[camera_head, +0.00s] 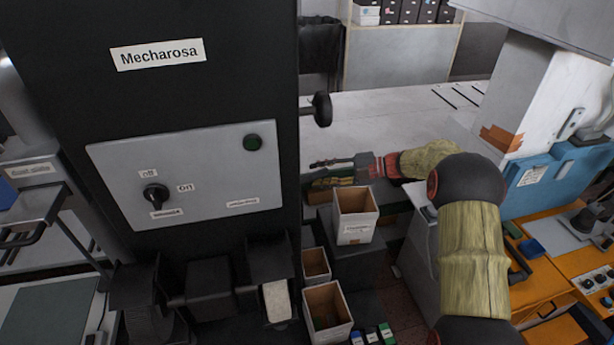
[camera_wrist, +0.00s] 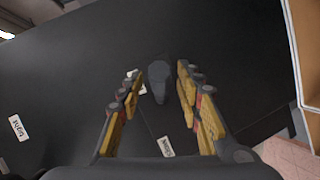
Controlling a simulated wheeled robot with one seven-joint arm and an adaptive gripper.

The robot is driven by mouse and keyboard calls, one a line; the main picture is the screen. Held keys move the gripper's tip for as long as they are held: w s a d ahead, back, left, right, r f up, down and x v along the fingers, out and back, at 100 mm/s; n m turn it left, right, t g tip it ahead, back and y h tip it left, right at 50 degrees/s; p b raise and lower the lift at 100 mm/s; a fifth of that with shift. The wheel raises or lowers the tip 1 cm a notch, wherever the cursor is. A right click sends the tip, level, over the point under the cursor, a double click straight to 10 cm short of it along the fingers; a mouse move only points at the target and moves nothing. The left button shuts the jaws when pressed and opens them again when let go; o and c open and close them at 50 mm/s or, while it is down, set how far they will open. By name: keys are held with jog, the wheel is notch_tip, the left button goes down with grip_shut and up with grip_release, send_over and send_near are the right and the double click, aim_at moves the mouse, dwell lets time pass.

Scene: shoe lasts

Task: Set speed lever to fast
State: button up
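In the wrist view a black lever or knob (camera_wrist: 158,82) stands out from a dark panel (camera_wrist: 80,60). My gripper (camera_wrist: 160,76) is open, with its yellow-and-black fingers on either side of the lever and a visible gap to each. One small white label (camera_wrist: 166,147) lies below the lever, and another (camera_wrist: 138,84) is partly hidden by the left finger. Their words are not readable. In the head view my gripper (camera_head: 322,172) reaches from the right to the side of the black Mecharosa machine (camera_head: 240,75). The lever between the fingers is hidden there.
A black round handle (camera_head: 321,109) juts from the machine's right side above my gripper. Open boxes (camera_head: 354,230) stand below it. The machine's front has an off/on switch (camera_head: 155,196) and a green button (camera_head: 253,142). A further label (camera_wrist: 17,128) is at the wrist view's left.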

jog(key=v, duration=0.6)
dwell(0.3)
